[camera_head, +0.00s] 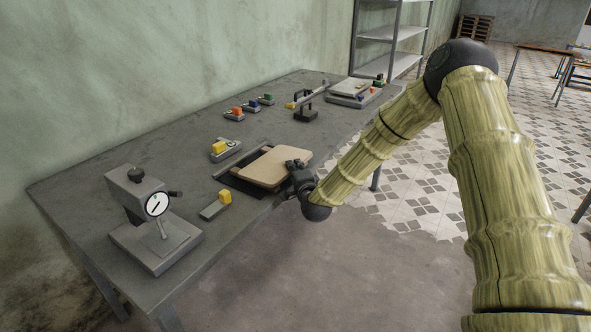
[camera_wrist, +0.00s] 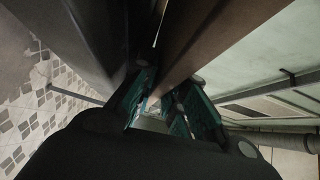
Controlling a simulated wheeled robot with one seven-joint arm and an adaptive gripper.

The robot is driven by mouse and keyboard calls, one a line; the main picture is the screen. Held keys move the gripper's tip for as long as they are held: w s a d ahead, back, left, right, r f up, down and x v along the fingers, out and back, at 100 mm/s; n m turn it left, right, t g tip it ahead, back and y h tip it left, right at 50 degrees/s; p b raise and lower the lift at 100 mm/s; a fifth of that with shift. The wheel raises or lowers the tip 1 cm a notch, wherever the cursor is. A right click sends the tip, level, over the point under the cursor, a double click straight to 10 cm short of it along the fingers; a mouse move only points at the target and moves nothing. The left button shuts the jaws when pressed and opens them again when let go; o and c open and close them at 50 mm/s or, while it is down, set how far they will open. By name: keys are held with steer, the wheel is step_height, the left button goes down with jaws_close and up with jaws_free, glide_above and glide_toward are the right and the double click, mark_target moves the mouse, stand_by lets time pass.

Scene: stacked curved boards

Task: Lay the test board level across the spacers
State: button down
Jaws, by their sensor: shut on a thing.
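The tan board (camera_head: 275,167), with rounded corners, is over a dark rectangular frame or recess (camera_head: 238,184) on the grey bench. My gripper (camera_head: 297,170) is shut on the board at its right edge, from the bench's front side. In the wrist view my gripper's teal-padded fingers (camera_wrist: 162,98) close around the board's edge, and the board's brown face (camera_wrist: 205,38) runs away up the picture. The board hides most of the frame and anything under it, so no spacers show there. I cannot tell whether the board touches the frame or is level.
A dial gauge on a stand (camera_head: 157,205) is at the near left of the bench. Grey blocks with yellow parts stand behind (camera_head: 219,148) and left (camera_head: 224,197) of the frame. Small coloured pieces (camera_head: 251,104), a black-handled tool (camera_head: 306,108) and a stacked plate (camera_head: 352,90) lie farther back.

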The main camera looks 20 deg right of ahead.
steer(key=c, duration=1.5)
jaws_free()
steer(key=shift+f+b, duration=0.2)
steer(key=shift+b, duration=0.15)
steer(key=o, duration=0.4)
steer(key=shift+c, duration=0.2)
steer(key=shift+s+f, duration=0.1)
steer(key=shift+s, duration=0.05)
